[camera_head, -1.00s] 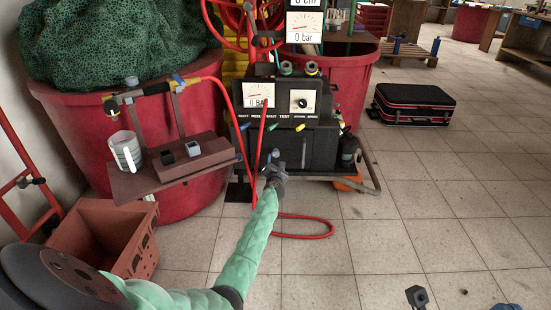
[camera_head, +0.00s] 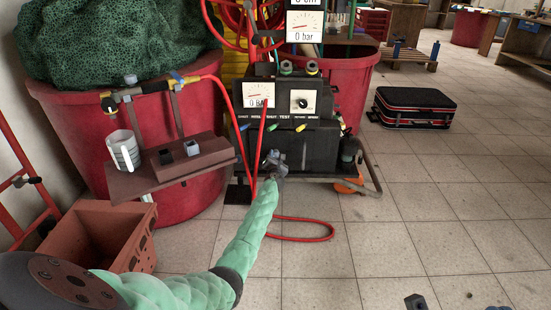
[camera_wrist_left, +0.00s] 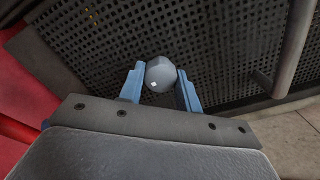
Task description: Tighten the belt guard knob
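The belt guard knob (camera_wrist_left: 160,75) is a round grey knob with a small white mark. It sits in front of a dark perforated guard (camera_wrist_left: 225,50) in the left wrist view. My left gripper (camera_wrist_left: 161,80) has its two blue fingers on either side of the knob, at about its width; I cannot tell whether they press on it. In the head view my left gripper (camera_head: 273,164) is at the lower front of the dark machine (camera_head: 318,140), and the knob cannot be made out there.
A red hose (camera_head: 300,238) loops on the floor beside my left arm. A brown shelf (camera_head: 140,185) with a mug (camera_head: 124,152) stands left, before a red tub (camera_head: 75,120). A terracotta crate (camera_head: 100,235) is lower left. A grey bar (camera_wrist_left: 294,45) runs right of the knob. Floor at right is mostly clear.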

